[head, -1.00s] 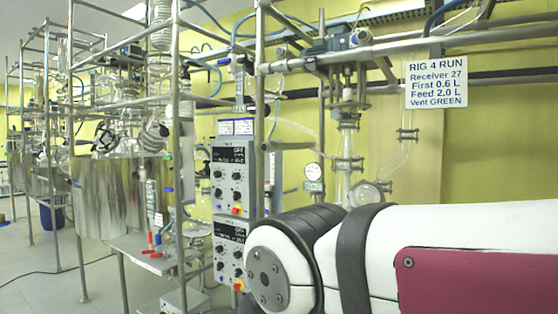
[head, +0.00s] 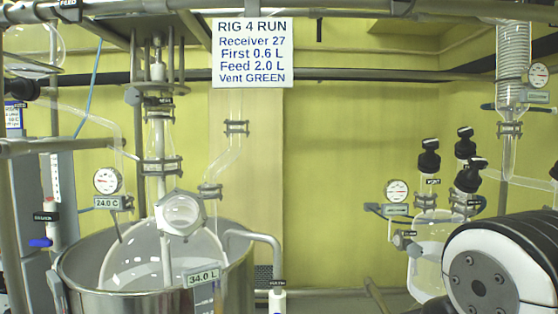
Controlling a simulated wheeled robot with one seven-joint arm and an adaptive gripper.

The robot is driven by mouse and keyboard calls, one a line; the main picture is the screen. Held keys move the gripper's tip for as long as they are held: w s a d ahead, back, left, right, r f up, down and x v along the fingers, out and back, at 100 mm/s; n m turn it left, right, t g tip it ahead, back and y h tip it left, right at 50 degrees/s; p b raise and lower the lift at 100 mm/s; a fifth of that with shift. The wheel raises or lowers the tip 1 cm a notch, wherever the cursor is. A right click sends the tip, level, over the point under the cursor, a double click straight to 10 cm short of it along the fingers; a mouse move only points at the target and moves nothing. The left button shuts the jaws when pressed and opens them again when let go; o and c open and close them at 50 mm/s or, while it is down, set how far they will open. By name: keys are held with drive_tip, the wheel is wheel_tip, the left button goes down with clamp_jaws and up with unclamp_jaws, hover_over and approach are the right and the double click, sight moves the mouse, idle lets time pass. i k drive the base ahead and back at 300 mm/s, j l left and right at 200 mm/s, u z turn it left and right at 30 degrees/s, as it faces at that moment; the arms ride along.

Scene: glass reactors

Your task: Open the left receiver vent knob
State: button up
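A glass receiver (head: 428,258) stands at the right in the head view, partly hidden by my white and black arm link. Several black knobs stand on its top. The left black knob (head: 429,157) has a small tag (head: 432,181) below it that seems to read VENT, though it is too small to be sure. Another black knob (head: 465,143) is behind and a further one (head: 469,176) is to the right. I cannot tell from their look whether any is open or shut. My gripper is out of view.
A metal vessel (head: 130,304) with a 34.0 L tag (head: 202,280) stands at the left under glassware. A sign (head: 252,53) reads "Vent GREEN". A gauge (head: 396,192) is left of the receiver.

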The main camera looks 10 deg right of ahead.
sight(428, 145)
drive_tip(key=z, duration=0.9)
